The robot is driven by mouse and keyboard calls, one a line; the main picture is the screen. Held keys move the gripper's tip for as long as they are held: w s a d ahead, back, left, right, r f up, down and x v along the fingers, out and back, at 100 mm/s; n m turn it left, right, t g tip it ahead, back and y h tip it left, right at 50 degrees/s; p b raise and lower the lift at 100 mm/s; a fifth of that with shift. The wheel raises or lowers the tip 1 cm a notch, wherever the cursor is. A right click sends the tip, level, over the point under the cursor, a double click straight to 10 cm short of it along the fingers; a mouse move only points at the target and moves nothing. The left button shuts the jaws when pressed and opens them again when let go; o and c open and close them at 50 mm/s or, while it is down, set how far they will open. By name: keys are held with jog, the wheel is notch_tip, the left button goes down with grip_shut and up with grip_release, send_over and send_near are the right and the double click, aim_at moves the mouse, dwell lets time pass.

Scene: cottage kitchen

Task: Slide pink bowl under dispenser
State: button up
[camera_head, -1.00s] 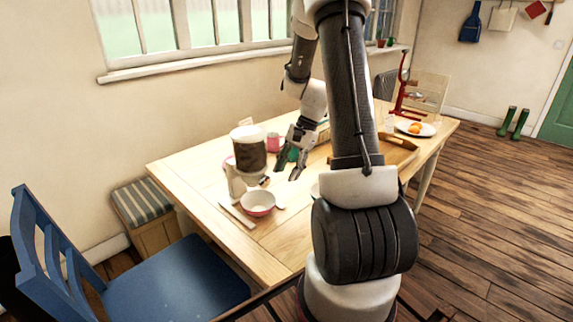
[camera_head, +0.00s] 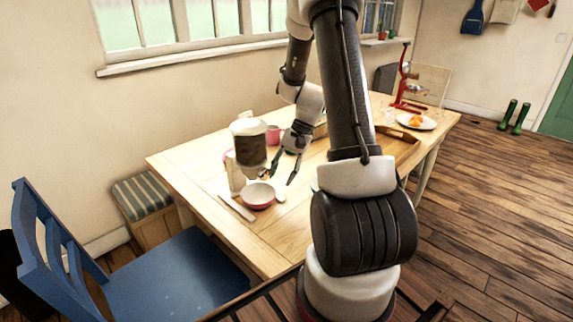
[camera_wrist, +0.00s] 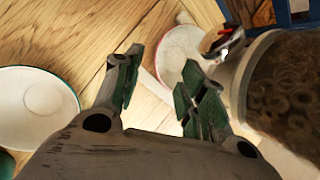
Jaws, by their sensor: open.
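The pink bowl (camera_head: 258,198), white inside, sits upright on the table in front of the cereal dispenser (camera_head: 249,146). In the wrist view the bowl (camera_wrist: 180,50) shows beyond and between my fingers, partly hidden by the right finger. The dispenser has a clear container of brown rings, seen close at the right of the wrist view (camera_wrist: 285,92). My gripper (camera_head: 284,177) is open and empty, pointing down just behind and right of the bowl; its fingers (camera_wrist: 160,80) appear apart from the bowl. The dispenser's outlet is hard to make out.
A green-rimmed white bowl (camera_wrist: 35,108) lies left of my fingers in the wrist view.

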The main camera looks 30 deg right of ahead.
aim_at(259, 199)
jog(key=x, duration=0.8)
jog(key=shift+a+f, duration=0.1)
jog(key=shift+f, duration=0.1)
jog(key=shift+c, duration=0.5)
grip_shut()
